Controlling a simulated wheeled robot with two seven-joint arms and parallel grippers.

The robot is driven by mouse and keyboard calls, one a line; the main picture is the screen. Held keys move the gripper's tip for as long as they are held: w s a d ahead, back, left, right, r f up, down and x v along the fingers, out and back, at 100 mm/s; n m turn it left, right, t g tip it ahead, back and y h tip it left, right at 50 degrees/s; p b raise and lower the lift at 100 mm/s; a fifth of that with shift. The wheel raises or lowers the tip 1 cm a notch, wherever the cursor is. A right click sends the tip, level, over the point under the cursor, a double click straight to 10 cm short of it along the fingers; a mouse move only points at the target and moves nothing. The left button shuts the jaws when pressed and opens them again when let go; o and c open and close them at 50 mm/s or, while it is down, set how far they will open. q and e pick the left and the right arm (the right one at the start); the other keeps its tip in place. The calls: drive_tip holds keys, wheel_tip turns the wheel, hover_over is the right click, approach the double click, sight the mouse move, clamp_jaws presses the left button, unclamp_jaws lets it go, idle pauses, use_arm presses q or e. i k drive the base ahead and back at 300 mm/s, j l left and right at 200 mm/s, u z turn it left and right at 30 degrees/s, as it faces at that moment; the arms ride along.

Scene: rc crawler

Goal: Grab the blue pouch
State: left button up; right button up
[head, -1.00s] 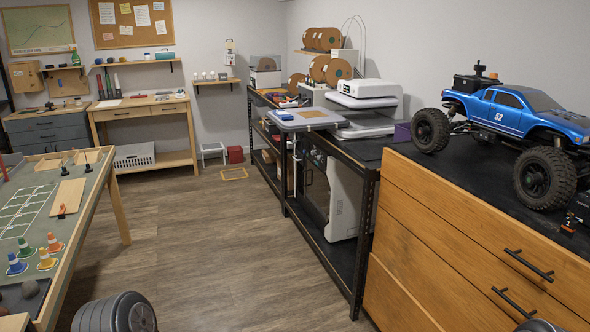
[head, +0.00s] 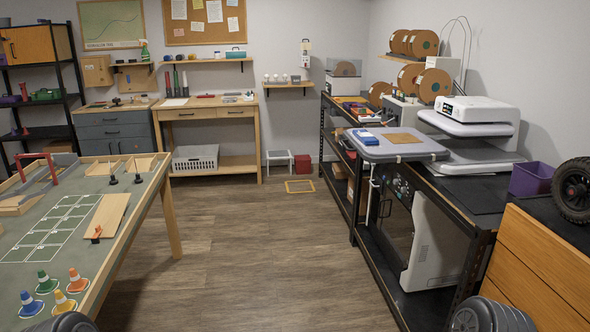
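A small flat blue item (head: 366,137), which looks like the blue pouch, lies on the left part of a grey panel (head: 425,151) at the front of the black shelf unit. It is small at this distance, so its details are hard to tell. A brown square sheet (head: 403,138) lies to its right on the same panel. Neither of my grippers is in view; only dark rounded parts of my arms show at the bottom edge.
A work table (head: 120,262) with cones and ramps stands at the left. The black shelf unit (head: 458,230) and a wooden drawer cabinet (head: 540,262) line the right. The wooden floor (head: 255,255) between them is clear. A yellow frame (head: 300,186) lies on the floor farther back.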

sight(366, 140)
drive_tip(key=i+j+z, duration=0.1)
drive_tip(key=i+z, duration=0.3)
drive_tip(key=i+j+z, duration=0.25)
drive_tip(key=i+z, duration=0.2)
drive_tip(key=i+j+z, duration=0.85)
